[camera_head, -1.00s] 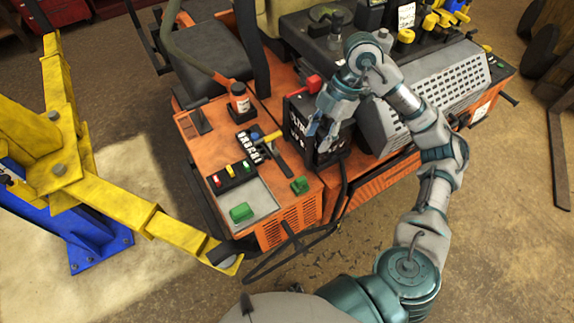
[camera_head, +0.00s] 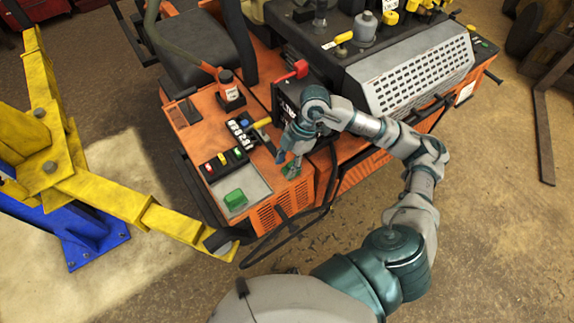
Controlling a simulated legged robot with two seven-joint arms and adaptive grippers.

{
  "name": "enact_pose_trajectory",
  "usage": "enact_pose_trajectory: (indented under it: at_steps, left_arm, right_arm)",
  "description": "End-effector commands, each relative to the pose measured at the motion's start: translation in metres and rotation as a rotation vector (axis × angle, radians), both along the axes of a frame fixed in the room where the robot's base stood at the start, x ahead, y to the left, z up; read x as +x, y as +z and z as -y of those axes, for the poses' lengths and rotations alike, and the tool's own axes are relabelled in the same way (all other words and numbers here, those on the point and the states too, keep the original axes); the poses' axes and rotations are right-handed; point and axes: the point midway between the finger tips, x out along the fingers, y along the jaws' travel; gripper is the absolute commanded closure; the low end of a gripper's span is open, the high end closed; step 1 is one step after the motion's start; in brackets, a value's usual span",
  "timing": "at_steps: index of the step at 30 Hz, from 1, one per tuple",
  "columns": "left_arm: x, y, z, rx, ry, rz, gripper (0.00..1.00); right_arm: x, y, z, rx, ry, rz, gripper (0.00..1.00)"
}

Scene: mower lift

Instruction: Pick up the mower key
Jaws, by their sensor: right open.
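The orange mower (camera_head: 225,110) stands in the middle of the camera_head view. I cannot make out for certain which small part is the mower key. My right gripper (camera_head: 288,158) is open, pointing down just above and beside this green piece, with no visible hold on anything. Another green block (camera_head: 235,199) sits on the grey panel to the left. My left gripper is out of view.
A row of coloured switches (camera_head: 225,161) and a black box with a red lever (camera_head: 290,90) are close to my right gripper. A yellow lift arm (camera_head: 130,204) on a blue base (camera_head: 88,237) stands at left. Black hoses hang below the console.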

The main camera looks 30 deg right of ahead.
Motion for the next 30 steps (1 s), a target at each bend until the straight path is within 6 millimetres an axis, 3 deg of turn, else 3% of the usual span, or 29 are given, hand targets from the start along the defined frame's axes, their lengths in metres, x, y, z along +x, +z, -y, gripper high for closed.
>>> enact_pose_trajectory:
  at_steps: [5,10,15,19,30]
  left_arm:
    - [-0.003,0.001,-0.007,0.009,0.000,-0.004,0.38]
    - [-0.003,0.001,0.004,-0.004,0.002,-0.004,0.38]
    - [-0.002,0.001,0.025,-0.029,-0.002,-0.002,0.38]
    - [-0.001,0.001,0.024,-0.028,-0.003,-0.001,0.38]
    - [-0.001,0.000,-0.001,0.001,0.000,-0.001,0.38]
  right_arm:
    - [-0.001,-0.011,0.006,0.005,-0.004,0.000,0.54]
    - [0.000,-0.011,0.008,0.006,-0.005,0.001,0.57]
    - [0.000,-0.011,0.002,0.000,-0.005,-0.001,0.99]
    - [0.000,-0.010,-0.001,-0.003,-0.006,-0.001,1.00]
    - [0.000,-0.004,0.002,0.002,-0.004,0.001,1.00]
